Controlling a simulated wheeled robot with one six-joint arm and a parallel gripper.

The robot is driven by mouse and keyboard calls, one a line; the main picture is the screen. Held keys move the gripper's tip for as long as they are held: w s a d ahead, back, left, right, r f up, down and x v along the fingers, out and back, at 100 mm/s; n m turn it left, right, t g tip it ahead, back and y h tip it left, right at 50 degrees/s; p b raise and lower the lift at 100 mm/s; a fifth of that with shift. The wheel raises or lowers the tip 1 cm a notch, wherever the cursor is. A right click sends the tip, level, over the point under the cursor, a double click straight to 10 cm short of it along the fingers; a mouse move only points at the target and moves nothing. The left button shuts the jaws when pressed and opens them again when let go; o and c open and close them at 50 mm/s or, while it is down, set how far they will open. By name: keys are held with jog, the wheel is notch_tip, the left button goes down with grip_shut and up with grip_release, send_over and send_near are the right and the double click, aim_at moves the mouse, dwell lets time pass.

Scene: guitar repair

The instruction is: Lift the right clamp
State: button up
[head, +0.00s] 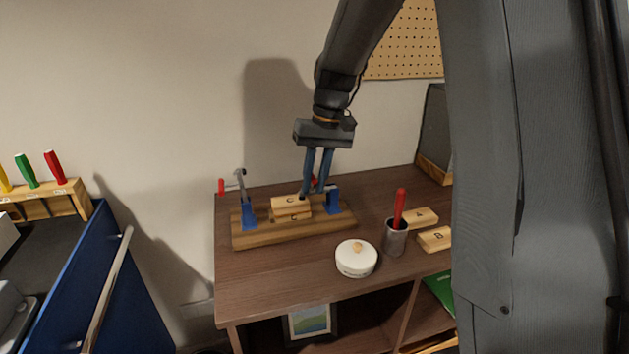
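The right clamp (333,201) has a blue base on the right part of a wooden board (295,232). A red part, likely its handle, shows by my fingers. The left clamp (248,214) has a blue base and a raised metal lever. My gripper (312,192) points down beside the right clamp, over the right end of the blocks. A narrow gap shows between its fingers, with red at their lower part. I cannot tell whether they grip it.
A white lidded pot (356,259) and a grey cup (395,239) with a red-handled tool stand in front and right. Blocks A (422,217) and B (435,239) lie further right. The table's (285,275) front left is clear. A blue panel (115,290) stands at left.

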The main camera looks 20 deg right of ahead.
grip_shut()
jog(key=shift+d+r, duration=0.1)
